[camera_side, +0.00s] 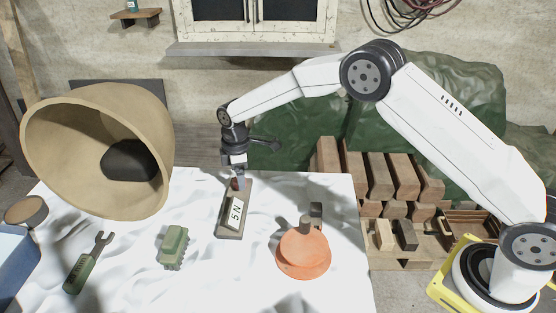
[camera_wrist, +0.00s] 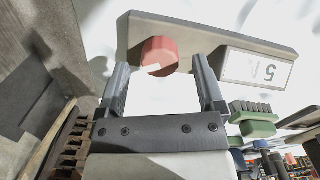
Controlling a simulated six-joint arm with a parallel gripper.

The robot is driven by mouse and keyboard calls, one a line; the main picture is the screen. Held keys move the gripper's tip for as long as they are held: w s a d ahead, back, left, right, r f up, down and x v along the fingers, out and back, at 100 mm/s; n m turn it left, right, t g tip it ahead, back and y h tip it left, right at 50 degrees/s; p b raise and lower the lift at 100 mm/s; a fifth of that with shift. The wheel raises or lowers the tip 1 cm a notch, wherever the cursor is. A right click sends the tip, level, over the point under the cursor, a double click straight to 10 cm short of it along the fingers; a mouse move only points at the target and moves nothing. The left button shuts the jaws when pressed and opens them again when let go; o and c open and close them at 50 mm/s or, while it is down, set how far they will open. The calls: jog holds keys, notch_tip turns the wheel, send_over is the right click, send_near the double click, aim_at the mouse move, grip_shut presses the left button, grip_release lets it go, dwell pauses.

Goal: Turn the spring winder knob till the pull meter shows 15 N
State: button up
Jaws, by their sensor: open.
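The spring winder is a grey-brown board (camera_side: 228,229) lying on the white cloth. Its red knob (camera_wrist: 159,56) sits at one end, with a pale mark on its side. The pull meter (camera_side: 236,213) is a white plate on the board and reads 5 N; the plate also shows in the wrist view (camera_wrist: 257,68). My gripper (camera_side: 238,182) points down over the knob end of the board. In the wrist view my gripper (camera_wrist: 160,84) is open, with one finger on each side of the knob. I cannot tell whether the fingers touch the knob.
An orange round object (camera_side: 303,253) stands right of the board. A green toy-like block (camera_side: 173,247) and a green-handled wrench (camera_side: 87,263) lie to the left. A large tan shade (camera_side: 60,150) stands at the back left. Wooden blocks (camera_side: 380,176) are stacked at the right.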

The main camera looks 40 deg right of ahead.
jog(key=shift+f, duration=0.6)
grip_shut()
jog(key=shift+m, duration=0.3)
